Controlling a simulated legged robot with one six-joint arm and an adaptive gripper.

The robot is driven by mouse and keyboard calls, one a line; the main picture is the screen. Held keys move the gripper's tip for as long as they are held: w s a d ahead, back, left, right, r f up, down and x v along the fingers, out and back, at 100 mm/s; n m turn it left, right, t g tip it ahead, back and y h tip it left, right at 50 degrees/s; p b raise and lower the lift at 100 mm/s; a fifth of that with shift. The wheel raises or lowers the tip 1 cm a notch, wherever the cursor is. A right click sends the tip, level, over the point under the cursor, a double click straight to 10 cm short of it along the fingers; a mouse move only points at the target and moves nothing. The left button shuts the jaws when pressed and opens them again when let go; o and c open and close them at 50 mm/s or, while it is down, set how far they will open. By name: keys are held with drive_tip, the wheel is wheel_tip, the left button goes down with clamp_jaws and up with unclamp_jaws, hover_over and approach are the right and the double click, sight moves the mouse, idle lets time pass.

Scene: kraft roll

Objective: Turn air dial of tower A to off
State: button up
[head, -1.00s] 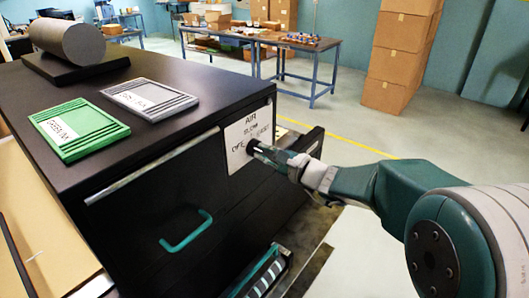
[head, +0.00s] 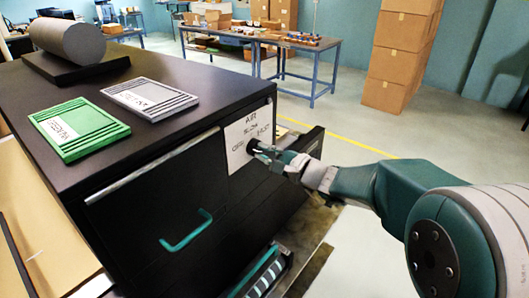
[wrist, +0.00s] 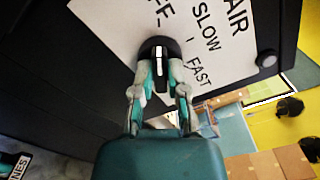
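The air dial (wrist: 157,48) is a round black knob with a raised grip bar and a white line. It sits on a white label plate (head: 240,140) on the black cabinet's end, marked AIR, OFF, SLOW and FAST. In the wrist view, my gripper (wrist: 161,72) has one finger on each side of the grip bar and looks closed on it. The white line runs roughly upright in that view; which word it points to is unclear. In the head view, my gripper (head: 262,152) reaches the plate from the right and hides most of the dial.
The cabinet top holds a green tray (head: 80,130), a grey tray (head: 150,98) and a grey roll (head: 68,40). A teal handle (head: 186,232) is on the cabinet front. A black open-topped part (head: 310,142) juts out behind my gripper. Open floor lies right.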

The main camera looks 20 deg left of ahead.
drive_tip(key=o, duration=0.4)
drive_tip(key=shift+a+f, duration=0.1)
drive_tip(key=shift+c, duration=0.2)
drive_tip(key=v, duration=1.2)
